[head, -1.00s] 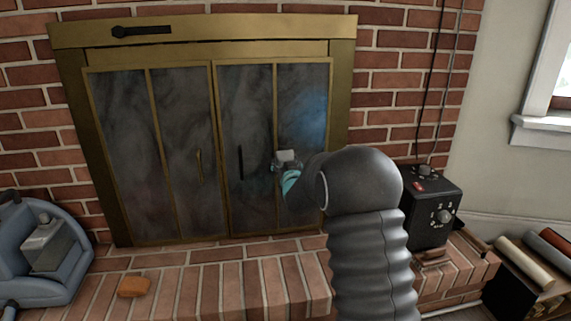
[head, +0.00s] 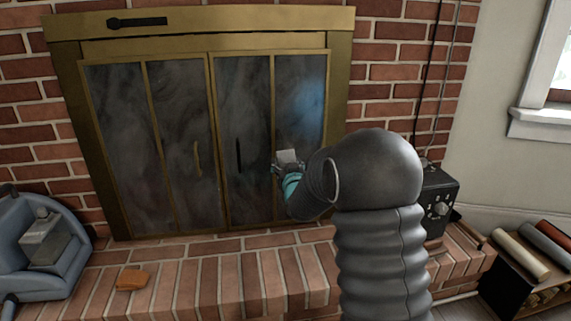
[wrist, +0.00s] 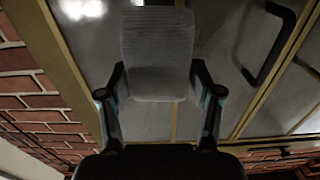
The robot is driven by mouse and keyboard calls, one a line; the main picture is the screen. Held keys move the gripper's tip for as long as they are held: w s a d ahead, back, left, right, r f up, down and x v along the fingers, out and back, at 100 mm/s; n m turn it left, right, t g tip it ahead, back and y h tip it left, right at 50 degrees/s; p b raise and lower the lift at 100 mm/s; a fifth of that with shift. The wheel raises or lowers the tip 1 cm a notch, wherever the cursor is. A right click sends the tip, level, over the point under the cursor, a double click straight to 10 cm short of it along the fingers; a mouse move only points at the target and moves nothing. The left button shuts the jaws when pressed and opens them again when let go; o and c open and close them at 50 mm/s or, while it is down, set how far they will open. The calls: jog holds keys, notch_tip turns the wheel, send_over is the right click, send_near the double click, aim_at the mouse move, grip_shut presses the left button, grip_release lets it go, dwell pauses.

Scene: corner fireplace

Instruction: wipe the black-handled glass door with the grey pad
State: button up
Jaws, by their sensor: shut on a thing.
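The black-handled glass door (head: 258,195) is the right one of a brass-framed fireplace pair, and it looks shut. Its glass is smoky and streaked, with a bluish bright patch at upper right. Its black handle (head: 239,155) is upright near the middle and also shows in the wrist view (wrist: 275,50). My gripper (head: 284,168) is in front of this door's right part, right of the handle. It is shut on the grey pad (wrist: 157,45), a flat ribbed block between the fingers. I cannot tell whether the pad touches the glass.
The left door (head: 183,110) has a brass handle. A brick hearth (head: 200,280) runs below, with an orange sponge-like block (head: 131,280) on it. A blue-grey machine (head: 45,245) stands at left. A black box (head: 438,205) and a log rack (head: 520,280) are at right.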

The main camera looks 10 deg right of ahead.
jog(key=shift+s, duration=0.1)
jog(key=s, duration=0.2)
jog(key=shift+s, duration=0.4)
dwell(0.4)
notch_tip(320, 180, down, 11)
jog(key=w, duration=0.1)
jog(key=w+r, duration=0.1)
jog(key=w, duration=0.5)
jog(key=shift+r, duration=0.2)
jog(key=shift+w, duration=1)
dwell(1.0)
